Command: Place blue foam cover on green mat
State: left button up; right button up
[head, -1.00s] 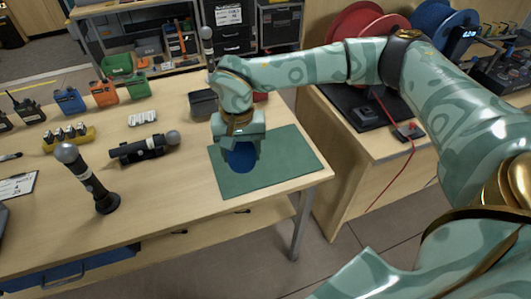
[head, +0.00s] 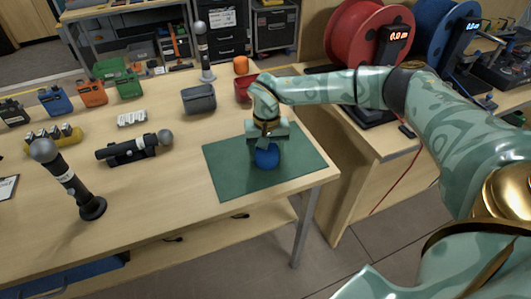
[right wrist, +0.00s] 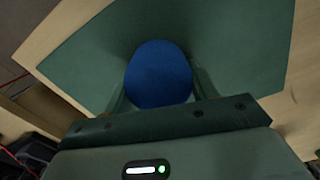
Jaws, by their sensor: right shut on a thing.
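The blue foam cover (head: 267,157) is a rounded blue piece over the green mat (head: 225,178), near the mat's middle. It also shows in the right wrist view (right wrist: 158,75) between my right gripper's fingers. My right gripper (head: 267,146) points down and is shut on the cover. The cover is at or just above the mat; I cannot tell whether it touches. The green mat is flat at the table's right end and spreads around the cover in the right wrist view (right wrist: 240,45). My left gripper is not in view.
A standing microphone (head: 72,180) and a microphone lying in a cradle (head: 133,149) are left of the mat. A grey bin (head: 198,99), a red bin (head: 243,88) and an orange foam piece (head: 240,65) stand behind it. Red (head: 365,35) and blue reels stand on the right bench.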

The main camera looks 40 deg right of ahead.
jog(key=shift+r, duration=0.1)
jog(key=o, duration=1.1)
notch_tip(320, 180, up, 12)
jog(key=p, duration=0.4)
